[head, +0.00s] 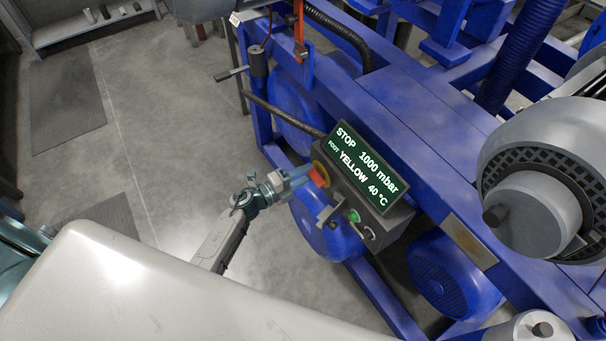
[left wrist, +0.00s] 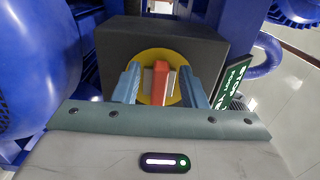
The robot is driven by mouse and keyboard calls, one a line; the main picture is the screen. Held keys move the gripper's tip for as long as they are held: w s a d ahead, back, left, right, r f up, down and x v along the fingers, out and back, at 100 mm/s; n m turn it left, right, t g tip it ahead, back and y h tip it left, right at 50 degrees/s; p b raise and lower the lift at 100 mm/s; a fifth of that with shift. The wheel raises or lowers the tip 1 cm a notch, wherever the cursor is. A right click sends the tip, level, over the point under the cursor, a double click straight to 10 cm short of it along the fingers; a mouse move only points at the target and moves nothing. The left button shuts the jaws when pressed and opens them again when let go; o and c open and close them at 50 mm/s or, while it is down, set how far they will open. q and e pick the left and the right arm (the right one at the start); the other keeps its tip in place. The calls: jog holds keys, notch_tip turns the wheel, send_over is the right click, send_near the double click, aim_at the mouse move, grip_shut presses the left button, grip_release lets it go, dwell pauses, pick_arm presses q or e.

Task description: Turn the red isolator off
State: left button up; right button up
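The red isolator (head: 319,175) is a red handle on a yellow disc, on the end face of a dark control box (head: 345,190). In the left wrist view its red handle (left wrist: 160,82) stands upright in the picture over the yellow disc (left wrist: 148,98). My left gripper (head: 305,177) is at the isolator. Its two blue fingers are open, one on each side of the handle, with gaps visible on both sides. The depth of the fingertips relative to the handle is hard to judge. My right gripper is not in view.
The box's display (head: 365,165) reads STOP, 1000 mbar, FOOT YELLOW, 40 °C. Blue machine frame (head: 420,120) and a blue tank (head: 325,230) surround the box. Grey floor (head: 150,130) is open at left.

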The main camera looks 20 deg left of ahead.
pick_arm(q)
jog(key=shift+s+a+f, duration=0.1)
jog(key=shift+s+a, duration=0.25)
jog(key=shift+s, duration=0.1)
jog(key=b+v, duration=0.2)
jog(key=v, duration=0.7)
jog(key=shift+s+a, duration=0.25)
jog(key=shift+s, duration=0.05)
